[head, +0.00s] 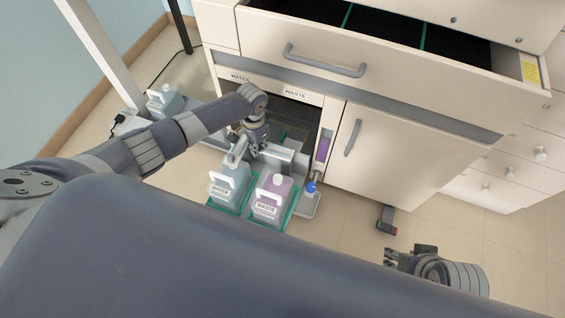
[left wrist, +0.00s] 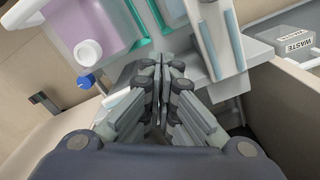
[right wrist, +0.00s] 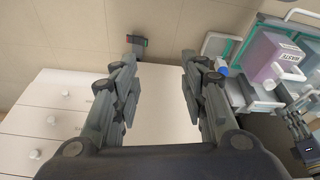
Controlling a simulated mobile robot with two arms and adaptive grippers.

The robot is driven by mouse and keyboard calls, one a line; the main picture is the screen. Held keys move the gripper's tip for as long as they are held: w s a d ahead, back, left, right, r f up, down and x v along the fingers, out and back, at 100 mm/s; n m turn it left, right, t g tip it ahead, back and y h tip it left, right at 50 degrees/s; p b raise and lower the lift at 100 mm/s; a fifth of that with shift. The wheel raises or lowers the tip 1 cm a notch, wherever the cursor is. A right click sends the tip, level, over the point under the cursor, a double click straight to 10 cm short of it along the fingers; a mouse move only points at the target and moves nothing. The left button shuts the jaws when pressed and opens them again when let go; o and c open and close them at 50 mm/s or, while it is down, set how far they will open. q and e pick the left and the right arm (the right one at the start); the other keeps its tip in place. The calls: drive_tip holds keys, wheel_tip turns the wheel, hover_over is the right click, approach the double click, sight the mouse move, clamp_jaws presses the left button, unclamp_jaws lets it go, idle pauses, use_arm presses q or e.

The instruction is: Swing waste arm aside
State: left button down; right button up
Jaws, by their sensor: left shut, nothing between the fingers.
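The waste bottle (head: 270,198), purple with a white cap, stands in a green-edged tray on the low pull-out in the head view. The water bottle (head: 224,188) stands to its left. A grey metal structure (head: 290,158) rises behind them; I cannot tell which piece is the waste arm. A blue knob (head: 310,187) sits at its right and shows in the left wrist view (left wrist: 85,82). My left gripper (head: 238,152) is shut and empty above the back of the water bottle, close to grey bars (left wrist: 205,38). My right gripper (right wrist: 157,75) is open and empty, off to the right.
An open drawer (head: 400,70) overhangs the cabinet opening behind the bottles. A closed cabinet door (head: 390,150) stands to the right. Another bottle (head: 165,100) stands at the left near a white post. The floor (head: 355,220) right of the pull-out is mostly clear.

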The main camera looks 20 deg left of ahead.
wheel_tip(320, 180, down, 15)
drive_tip(key=p, duration=0.5)
drive_tip(key=shift+a+g, duration=0.15)
drive_tip(key=shift+g, duration=0.25)
idle(0.5)
drive_tip(key=shift+s, duration=0.1)
idle(0.4)
